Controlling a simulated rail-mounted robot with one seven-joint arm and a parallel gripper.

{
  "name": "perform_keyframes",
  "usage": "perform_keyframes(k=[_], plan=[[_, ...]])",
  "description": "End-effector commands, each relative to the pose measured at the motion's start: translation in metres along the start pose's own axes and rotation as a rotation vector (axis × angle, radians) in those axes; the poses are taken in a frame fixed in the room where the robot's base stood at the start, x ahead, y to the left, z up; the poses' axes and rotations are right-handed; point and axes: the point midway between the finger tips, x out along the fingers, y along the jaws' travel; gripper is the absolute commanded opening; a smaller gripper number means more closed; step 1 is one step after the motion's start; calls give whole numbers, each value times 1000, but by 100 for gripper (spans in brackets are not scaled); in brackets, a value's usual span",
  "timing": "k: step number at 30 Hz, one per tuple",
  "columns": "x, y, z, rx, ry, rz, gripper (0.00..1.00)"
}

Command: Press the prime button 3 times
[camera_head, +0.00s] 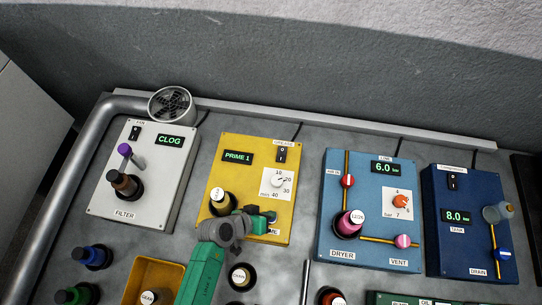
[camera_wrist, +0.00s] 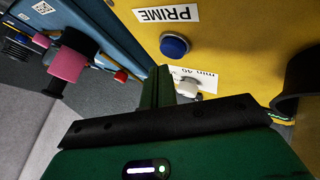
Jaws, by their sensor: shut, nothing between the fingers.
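The yellow panel (camera_head: 225,180) carries a small display (camera_head: 238,156) reading "PRIME 1". The prime button is a round blue cap (camera_wrist: 175,46) beside the "PRIME" label (camera_wrist: 167,14) in the wrist view. In the head view my gripper (camera_head: 262,221) covers most of the panel's lower right corner, so the button is hard to make out there. In the wrist view my gripper (camera_wrist: 163,84) is shut and empty, its green fingers pointing at the yellow panel close to the button. The blue cap shows clear of the fingertips, with a small gap in the picture.
A dial (camera_head: 278,181) and a rocker switch (camera_head: 282,154) sit above on the yellow panel. The blue dryer panel (camera_head: 335,190) is to the right, the white filter panel (camera_head: 155,190) to the left.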

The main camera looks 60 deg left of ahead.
Motion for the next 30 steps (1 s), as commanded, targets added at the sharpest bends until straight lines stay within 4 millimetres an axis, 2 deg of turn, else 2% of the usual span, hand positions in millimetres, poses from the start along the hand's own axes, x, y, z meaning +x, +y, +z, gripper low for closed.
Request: perform_keyframes(k=[14,30], plan=[[-34,25,-25,0,0,0,0],[-34,24,-25,0,0,0,0]])
